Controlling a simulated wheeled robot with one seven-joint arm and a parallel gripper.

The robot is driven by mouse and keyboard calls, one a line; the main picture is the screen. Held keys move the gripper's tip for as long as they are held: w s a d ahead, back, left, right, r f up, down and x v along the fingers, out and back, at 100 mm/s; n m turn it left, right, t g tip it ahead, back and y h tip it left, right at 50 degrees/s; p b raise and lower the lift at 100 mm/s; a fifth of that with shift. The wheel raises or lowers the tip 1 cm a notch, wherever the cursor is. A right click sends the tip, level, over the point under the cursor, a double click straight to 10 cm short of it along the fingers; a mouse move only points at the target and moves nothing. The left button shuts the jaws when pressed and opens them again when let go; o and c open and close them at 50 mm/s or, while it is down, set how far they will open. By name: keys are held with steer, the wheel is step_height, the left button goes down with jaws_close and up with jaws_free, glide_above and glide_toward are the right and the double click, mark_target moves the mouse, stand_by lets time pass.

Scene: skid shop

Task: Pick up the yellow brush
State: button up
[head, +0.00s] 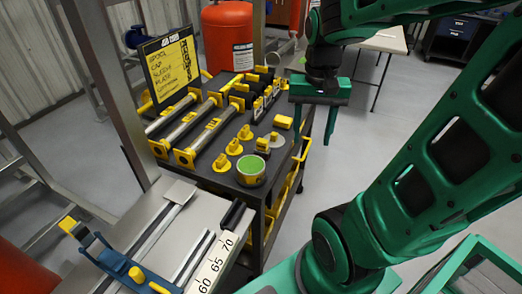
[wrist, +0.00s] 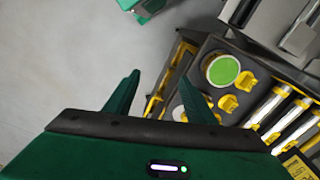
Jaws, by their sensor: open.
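My gripper (head: 314,128) is open and empty in the head view, above and just right of the far right part of the black cart top. Its spread fingers also show in the wrist view (wrist: 160,92). No piece is clearly recognisable as a brush. A small yellow and dark piece (head: 262,146) stands on the cart beside a grey disc, and a yellow block (head: 283,122) lies behind it, closer to my gripper. Either may be the yellow brush; I cannot tell which. In the wrist view my gripper body and right finger hide part of the cart top.
A cup with a green top (head: 251,170) stands at the cart's near corner, with yellow pegged pieces (head: 234,147) beside it. Metal rollers in yellow holders (head: 205,125) lie to the left. A sign (head: 172,65) stands behind. A ruled bench (head: 215,262) is nearest. Right of the cart is open floor.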

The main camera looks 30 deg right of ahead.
mark_target(262, 140)
steer(key=w+a+f+m, duration=0.1)
steer(key=w+a+m, duration=0.1)
steer(key=w, duration=0.6)
steer(key=w+a+f+m, duration=0.1)
steer(key=w+a, duration=0.1)
steer(key=w, duration=0.6)
steer(key=f, duration=1)
steer(key=shift+w+f, duration=0.2)
steer(key=c, duration=0.9)
steer(key=shift+r, duration=0.15)
